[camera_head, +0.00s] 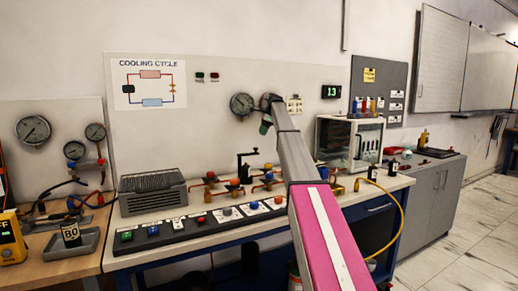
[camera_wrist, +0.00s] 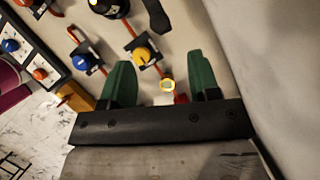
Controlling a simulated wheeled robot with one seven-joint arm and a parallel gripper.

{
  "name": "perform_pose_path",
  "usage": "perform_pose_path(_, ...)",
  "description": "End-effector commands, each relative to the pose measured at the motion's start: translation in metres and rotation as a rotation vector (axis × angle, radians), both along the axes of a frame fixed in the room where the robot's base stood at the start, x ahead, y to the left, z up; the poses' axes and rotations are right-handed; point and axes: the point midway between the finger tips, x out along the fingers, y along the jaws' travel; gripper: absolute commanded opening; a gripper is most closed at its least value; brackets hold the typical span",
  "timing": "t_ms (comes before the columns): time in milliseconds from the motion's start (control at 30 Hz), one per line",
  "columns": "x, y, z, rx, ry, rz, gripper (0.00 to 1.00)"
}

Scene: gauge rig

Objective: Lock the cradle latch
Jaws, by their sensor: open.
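My gripper (camera_wrist: 160,72) is open in the wrist view, its two green fingers apart. In the head view my gripper (camera_head: 265,123) is raised at the far end of my arm, near the wall panel and right of the round gauge (camera_head: 242,103). I cannot single out the cradle latch in either view. A black crank-like stand (camera_head: 247,165) rises from the bench; a black curved handle (camera_wrist: 158,15) shows in the wrist view.
Valves with coloured handles (camera_head: 234,184) stand mid-bench, behind a button strip (camera_head: 180,223). A grey finned unit (camera_head: 152,191) is at left, a glass-fronted cabinet (camera_head: 348,143) at right. A yellow hose (camera_head: 402,215) hangs over the bench's right end. Floor (camera_head: 470,255) at right is clear.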

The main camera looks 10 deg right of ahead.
Motion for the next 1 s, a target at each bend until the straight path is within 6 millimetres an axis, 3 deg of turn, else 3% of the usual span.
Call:
perform_pose_path(267, -0.001, 0.011, -0.026, -0.002, 0.0, 0.001, 0.56)
perform_pose_path(633, 0.002, 0.034, -0.085, -0.002, 0.0, 0.001, 0.56)
perform_pose_path(1000, 0.004, 0.04, -0.098, -0.002, -0.002, 0.001, 0.56)
